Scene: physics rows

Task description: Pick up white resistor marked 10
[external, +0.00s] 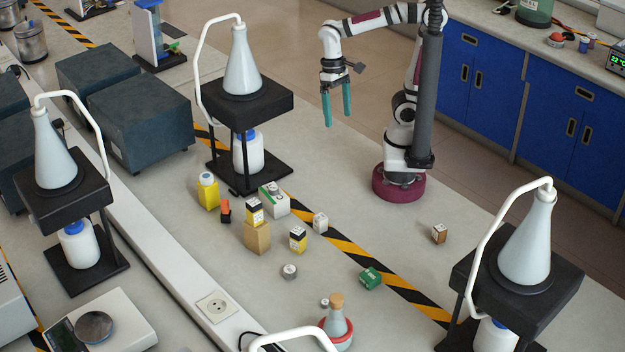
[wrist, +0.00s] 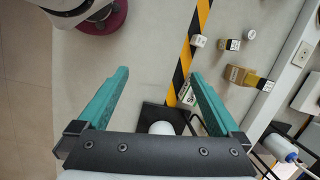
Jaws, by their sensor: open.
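A small white block (external: 320,222) with dark marks stands on the bench beside the striped tape. It is the likeliest white resistor, but I cannot read a 10 on it. It also shows in the wrist view (wrist: 198,42), at upper right. My gripper (external: 338,120) hangs in the air high above the bench, behind the small parts in the external view. Its two teal fingers are wide apart and empty, also in the wrist view (wrist: 159,74). The white block lies beyond the right fingertip there, well away from the fingers.
A white-green box (external: 273,200), a wooden block (external: 257,238) with a yellow box on it, another yellow box (external: 298,239) and a small round can (external: 289,271) stand near the white block. A flask stand (external: 248,100) rises at left. A green part (external: 370,278) lies nearer.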

